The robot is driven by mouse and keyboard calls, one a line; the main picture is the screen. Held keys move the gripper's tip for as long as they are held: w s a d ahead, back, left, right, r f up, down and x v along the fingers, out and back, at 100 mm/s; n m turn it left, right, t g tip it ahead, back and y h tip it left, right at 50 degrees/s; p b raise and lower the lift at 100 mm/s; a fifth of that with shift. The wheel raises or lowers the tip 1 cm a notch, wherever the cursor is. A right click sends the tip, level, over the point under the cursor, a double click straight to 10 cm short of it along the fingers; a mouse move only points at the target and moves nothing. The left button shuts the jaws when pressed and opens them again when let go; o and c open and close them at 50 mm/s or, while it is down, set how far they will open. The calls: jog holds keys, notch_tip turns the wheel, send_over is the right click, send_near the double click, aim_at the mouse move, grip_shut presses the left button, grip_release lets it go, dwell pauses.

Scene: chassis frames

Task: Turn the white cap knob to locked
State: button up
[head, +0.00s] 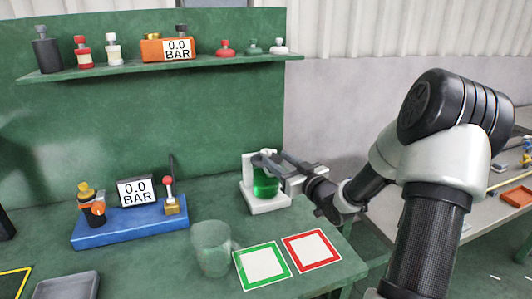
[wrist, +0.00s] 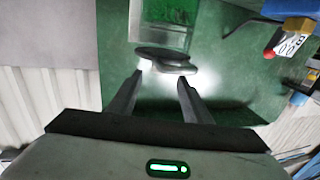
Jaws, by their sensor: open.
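A white stand (head: 268,204) holding a green cylinder (head: 266,185) stands at the back right of the green bench. My gripper (head: 268,160) is at the upper part of this stand, its fingers pointing left. In the wrist view, my gripper (wrist: 164,74) is open, with a grey, rounded knob-like cap (wrist: 165,54) just ahead of and between the fingertips. The green cylinder (wrist: 168,12) shows beyond it. The cap looks pale at its near side and dark on top; I cannot tell its lock position, nor whether a finger touches it.
A blue base (head: 130,226) with a gauge and valves sits to the left. A glass mug (head: 211,248) and green and red bordered squares (head: 262,265) (head: 312,250) lie in front. A shelf (head: 130,68) above holds bottles, an orange gauge box and several small caps, one white (head: 279,46).

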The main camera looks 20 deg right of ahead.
aim_at(269, 153)
jog(key=x, duration=0.7)
jog(key=c, duration=1.1)
